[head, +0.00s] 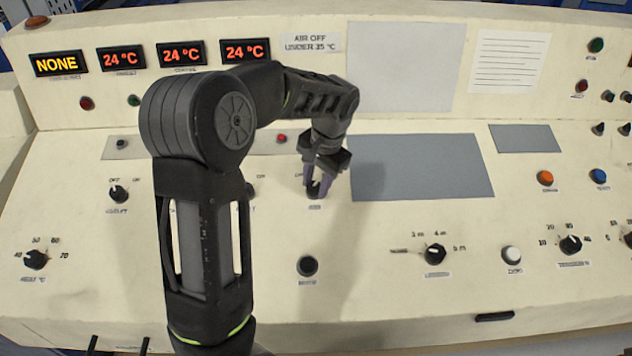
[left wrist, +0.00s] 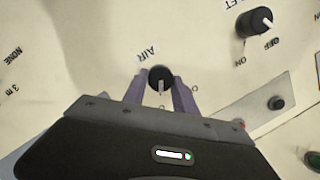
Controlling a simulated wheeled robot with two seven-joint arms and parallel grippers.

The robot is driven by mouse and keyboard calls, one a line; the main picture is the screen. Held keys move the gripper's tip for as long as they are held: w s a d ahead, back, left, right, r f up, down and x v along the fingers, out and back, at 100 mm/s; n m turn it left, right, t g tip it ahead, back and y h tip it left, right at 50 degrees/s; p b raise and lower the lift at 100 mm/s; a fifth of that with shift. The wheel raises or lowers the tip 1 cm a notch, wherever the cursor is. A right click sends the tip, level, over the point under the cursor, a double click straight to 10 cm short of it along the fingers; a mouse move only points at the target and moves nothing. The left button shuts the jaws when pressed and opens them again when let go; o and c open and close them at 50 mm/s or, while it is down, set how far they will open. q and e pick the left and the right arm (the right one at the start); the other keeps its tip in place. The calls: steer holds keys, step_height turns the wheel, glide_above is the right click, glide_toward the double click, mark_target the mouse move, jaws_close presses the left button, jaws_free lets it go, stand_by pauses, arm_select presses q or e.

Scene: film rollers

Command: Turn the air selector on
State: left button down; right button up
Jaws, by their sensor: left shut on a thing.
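The air selector (left wrist: 160,77) is a black round knob with a white pointer line, beside the label AIR on the cream panel. In the left wrist view its pointer points down the picture, towards my wrist; the position marks around it are partly covered. My left gripper (head: 314,190) reaches down to the knob in the head view and mostly covers it. Its purple fingers (left wrist: 160,88) are shut on the knob, one on each side, in the left wrist view. My right gripper is out of view.
Another OFF/ON knob (head: 119,194) is at the left. A black button (head: 307,266) is in front of the air selector and a small red lamp (head: 281,139) behind it. A grey plate (head: 424,168) lies right. Red displays (head: 182,54) read 24 °C.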

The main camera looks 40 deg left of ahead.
arm_select(q)
steer(key=c, duration=1)
jaws_free()
steer(key=r, duration=0.2)
steer(key=d+r, duration=0.1)
steer(key=r, duration=0.4)
steer(key=shift+w+d+r+b, duration=0.15)
steer(key=shift+r+b, duration=0.2)
steer(key=shift+b, duration=0.05)
steer(key=shift+f, duration=0.1)
